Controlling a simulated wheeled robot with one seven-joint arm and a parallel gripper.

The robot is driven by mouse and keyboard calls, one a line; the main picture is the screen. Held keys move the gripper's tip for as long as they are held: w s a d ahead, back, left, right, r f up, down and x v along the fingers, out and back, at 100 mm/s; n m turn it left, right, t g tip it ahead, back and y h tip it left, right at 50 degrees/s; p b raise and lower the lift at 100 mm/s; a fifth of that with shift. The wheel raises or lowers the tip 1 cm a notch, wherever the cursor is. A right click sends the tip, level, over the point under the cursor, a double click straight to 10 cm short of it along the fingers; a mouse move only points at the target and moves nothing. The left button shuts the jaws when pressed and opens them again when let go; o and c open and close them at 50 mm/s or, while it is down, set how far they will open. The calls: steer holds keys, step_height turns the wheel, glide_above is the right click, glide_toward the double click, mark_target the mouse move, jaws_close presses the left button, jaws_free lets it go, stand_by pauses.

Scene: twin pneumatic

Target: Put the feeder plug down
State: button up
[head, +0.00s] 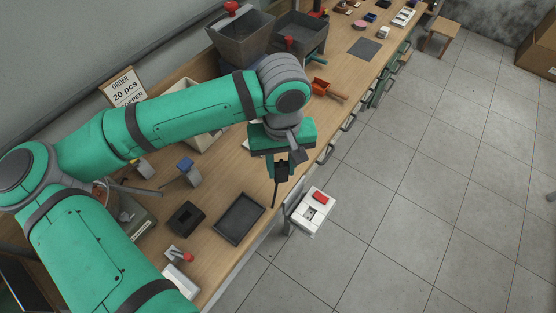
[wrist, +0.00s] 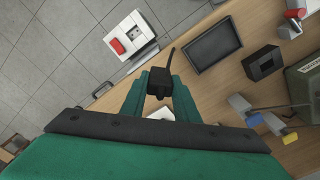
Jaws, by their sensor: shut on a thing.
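My gripper (head: 281,163) is shut on the feeder plug (head: 281,173), a small black block with a thin dark stem that points down in the head view. The gripper holds it above the front edge of the workbench (head: 222,257). In the wrist view the plug (wrist: 158,83) sits between the green fingers of my gripper (wrist: 160,92), its thin stem pointing up and right. Whether the plug touches anything below cannot be told.
A white box (head: 304,220) with a red part and a dark recess is just beyond the bench edge. On the bench are a black tray (head: 240,219), a black square block (head: 186,217) and a blue-topped grey piece (head: 187,171). Grey hoppers (head: 240,35) stand farther back.

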steer(key=shift+w+a+f, duration=0.15)
steer(key=shift+w+f, duration=0.9)
steer(key=shift+f, duration=0.55)
steer(key=shift+w+a+f, duration=0.15)
steer(key=shift+w+f, duration=0.95)
steer(key=shift+f, duration=0.5)
steer(key=shift+w+a+f, duration=0.15)
steer(key=shift+w+f, duration=0.9)
steer(key=shift+f, duration=0.55)
steer(key=shift+f, duration=0.15)
steer(key=o, duration=1.2)
steer(key=shift+c, duration=0.2)
step_height(320, 180, up, 12)
steer(key=shift+r, duration=0.2)
